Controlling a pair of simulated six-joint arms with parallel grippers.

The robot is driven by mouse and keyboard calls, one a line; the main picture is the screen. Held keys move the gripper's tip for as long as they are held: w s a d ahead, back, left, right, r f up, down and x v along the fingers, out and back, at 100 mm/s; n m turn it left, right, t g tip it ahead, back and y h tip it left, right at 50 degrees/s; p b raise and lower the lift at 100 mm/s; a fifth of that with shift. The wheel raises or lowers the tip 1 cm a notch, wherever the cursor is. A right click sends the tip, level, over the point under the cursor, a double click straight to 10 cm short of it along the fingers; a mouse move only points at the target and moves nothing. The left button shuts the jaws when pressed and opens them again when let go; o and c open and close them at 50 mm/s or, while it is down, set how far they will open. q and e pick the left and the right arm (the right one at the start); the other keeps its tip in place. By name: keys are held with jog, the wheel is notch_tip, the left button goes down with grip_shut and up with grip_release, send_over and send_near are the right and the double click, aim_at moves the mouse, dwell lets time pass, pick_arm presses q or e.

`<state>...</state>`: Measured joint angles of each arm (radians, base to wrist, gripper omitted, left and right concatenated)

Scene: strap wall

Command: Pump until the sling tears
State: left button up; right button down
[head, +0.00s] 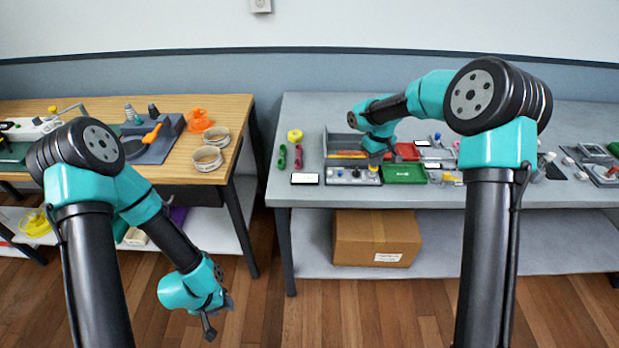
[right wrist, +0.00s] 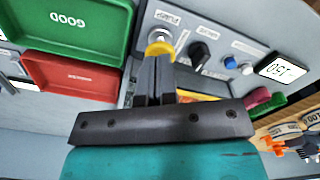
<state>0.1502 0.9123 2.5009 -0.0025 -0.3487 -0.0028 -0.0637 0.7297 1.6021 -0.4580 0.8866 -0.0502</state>
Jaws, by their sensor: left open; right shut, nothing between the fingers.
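My right gripper (right wrist: 158,62) is shut and empty, its fingertips at the yellow button (right wrist: 160,46) labelled PUMP; I cannot tell whether they press it. In the head view, this gripper (head: 375,159) is over the grey control panel (head: 341,176). A small display (right wrist: 284,70), upside down in the right wrist view, appears to read 150. A yellow-orange strip (head: 347,154) lies in the grey fixture behind the panel, possibly the sling; its state is too small to tell. My left gripper (head: 214,322) is open and empty, low in front of the wooden table.
A green tray (right wrist: 75,28) marked GOOD and a red tray (right wrist: 77,78) are beside the panel. A black knob (right wrist: 200,54) and blue and white buttons are near the pump button. The wooden table (head: 236,112) holds strap rolls and an orange part (head: 199,120).

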jog(key=shift+f, duration=1.1)
jog(key=shift+r, duration=1.35)
jog(key=shift+r, duration=0.15)
jog(key=shift+r, duration=2.85)
jog(key=c, duration=1.8)
grip_release()
